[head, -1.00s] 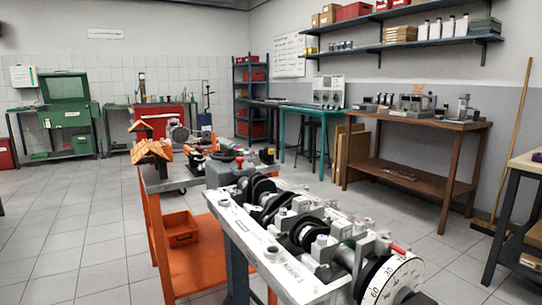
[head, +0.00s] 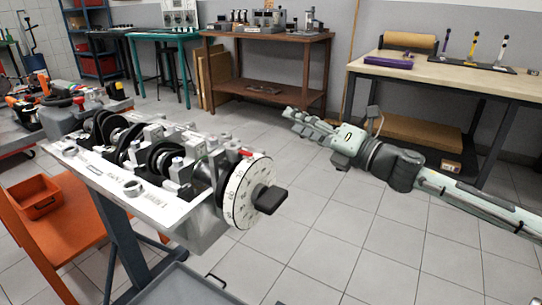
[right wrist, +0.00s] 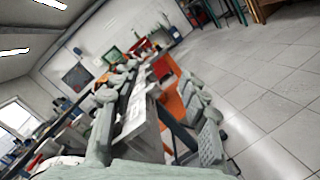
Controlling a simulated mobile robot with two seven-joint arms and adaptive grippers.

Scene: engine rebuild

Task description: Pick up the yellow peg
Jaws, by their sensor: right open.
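Several thin upright pegs stand on a dark board on the light-topped workbench at the upper right of the head view. My right gripper (head: 295,122) is open and empty, held above the floor between the engine and the workbench, well apart from the peg and pointing left. Its open fingers also show in the right wrist view (right wrist: 155,125), where I see no yellow peg. My left gripper is not in view.
The engine block (head: 150,195) with its white degree wheel (head: 240,195) fills the left middle. A brown roll (head: 408,41) and a purple item (head: 391,60) lie on the workbench (head: 430,75). A brown table (head: 262,38) stands behind. Tiled floor lies open below my right arm.

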